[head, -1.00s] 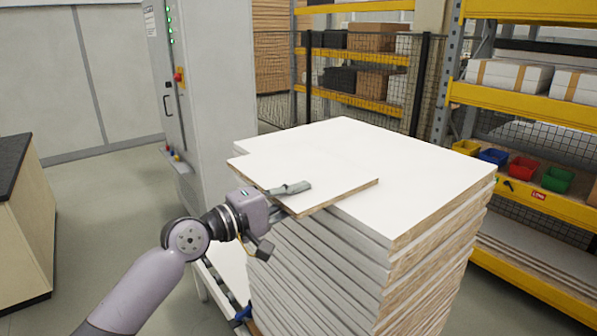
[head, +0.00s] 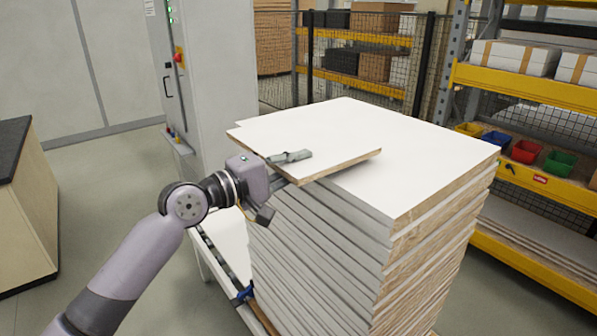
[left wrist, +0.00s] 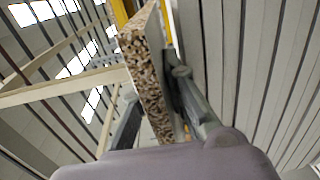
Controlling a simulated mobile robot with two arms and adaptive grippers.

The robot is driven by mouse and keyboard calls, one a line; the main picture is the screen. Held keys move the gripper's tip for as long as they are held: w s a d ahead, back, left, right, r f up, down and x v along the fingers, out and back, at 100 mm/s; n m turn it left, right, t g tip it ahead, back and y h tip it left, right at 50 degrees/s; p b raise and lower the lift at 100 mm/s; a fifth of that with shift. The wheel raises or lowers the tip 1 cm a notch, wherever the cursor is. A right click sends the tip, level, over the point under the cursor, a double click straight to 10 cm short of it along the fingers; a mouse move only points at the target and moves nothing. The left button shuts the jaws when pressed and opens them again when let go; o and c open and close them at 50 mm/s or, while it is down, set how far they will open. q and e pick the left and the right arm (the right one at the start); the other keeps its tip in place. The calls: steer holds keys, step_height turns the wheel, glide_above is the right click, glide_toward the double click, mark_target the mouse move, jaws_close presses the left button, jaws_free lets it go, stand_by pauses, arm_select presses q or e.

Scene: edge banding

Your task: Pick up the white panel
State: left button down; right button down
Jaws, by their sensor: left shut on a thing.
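The white panel (head: 320,137) is a small thin board with a bare chipboard edge. In the head view it is above the left part of the tall stack of white boards (head: 425,165) and sticks out past the stack's near left side. My left gripper (head: 288,168) is shut on its near edge, one finger on top and the other mostly hidden below. In the left wrist view the fingers (left wrist: 160,108) stand on either side of the panel's speckled edge (left wrist: 148,75). Whether the panel touches the stack is hard to tell. My right gripper is not in view.
A roller conveyor (head: 222,262) runs beside the stack at lower left. A grey cabinet (head: 203,75) stands behind it. Yellow shelving with colored bins (head: 525,151) is at the right. A dark-topped bench (head: 22,210) is at far left, with open floor between.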

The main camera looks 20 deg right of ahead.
arm_select(q)
step_height(320, 180, up, 18)
steer(key=b, duration=0.3)
steer(key=s+a+r+p, duration=0.4)
steer(key=a+r+p, duration=0.2)
steer(key=a+r, duration=0.4)
steer(key=shift+s+a, duration=0.25)
steer(key=shift+a, duration=0.4)
